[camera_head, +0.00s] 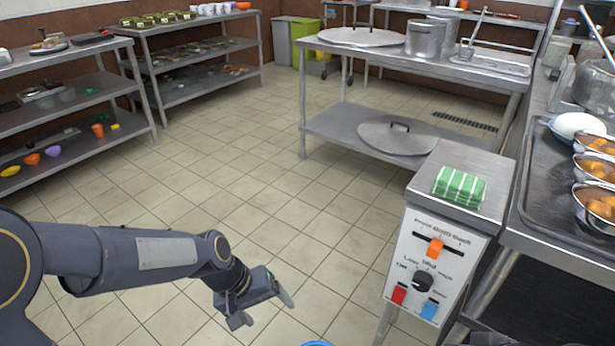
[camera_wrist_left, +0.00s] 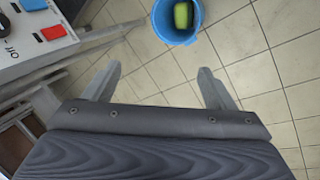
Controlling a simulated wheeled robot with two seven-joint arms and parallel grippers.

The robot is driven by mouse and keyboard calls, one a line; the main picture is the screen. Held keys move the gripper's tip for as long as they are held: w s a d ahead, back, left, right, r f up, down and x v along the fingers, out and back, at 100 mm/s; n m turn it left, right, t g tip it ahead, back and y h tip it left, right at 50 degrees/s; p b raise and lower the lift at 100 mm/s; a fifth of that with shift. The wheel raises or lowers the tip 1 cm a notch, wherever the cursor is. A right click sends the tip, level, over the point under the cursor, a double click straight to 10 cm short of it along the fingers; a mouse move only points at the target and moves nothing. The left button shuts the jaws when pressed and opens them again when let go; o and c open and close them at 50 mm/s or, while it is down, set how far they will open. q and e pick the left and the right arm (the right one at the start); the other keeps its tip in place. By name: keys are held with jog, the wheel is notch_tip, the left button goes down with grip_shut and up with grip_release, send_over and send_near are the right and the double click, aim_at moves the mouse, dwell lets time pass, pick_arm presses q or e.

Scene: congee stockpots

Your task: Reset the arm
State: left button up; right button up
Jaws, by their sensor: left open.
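My left arm comes in from the left in the head view and reaches over open floor. Its gripper (camera_head: 264,308) is open and empty, pointing down and right, apart from the furniture. In the left wrist view the two fingers (camera_wrist_left: 158,75) stand wide apart with only tiles between them. My right gripper is not in view.
A control box (camera_head: 412,262) with an orange slider, a knob and red and blue switches stands to the right; a green striped block (camera_head: 459,187) lies on top. A blue bucket (camera_wrist_left: 165,23) holding a green item is on the floor. A steel table (camera_head: 335,122) stands behind. Tiled floor (camera_head: 210,170) is clear.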

pick_arm(q)
jog(key=s+a+r+t+y, duration=0.1)
jog(key=s+a+r+t, duration=0.2)
jog(key=s+a+r, duration=0.4)
jog(key=s+a+r+t, duration=0.2)
jog(key=s+a+r, duration=0.25)
jog(key=s, duration=0.45)
notch_tip(320, 180, up, 29)
jog(key=m+p, duration=0.1)
jog(key=p, duration=2.9)
jog(key=shift+w+a, duration=0.2)
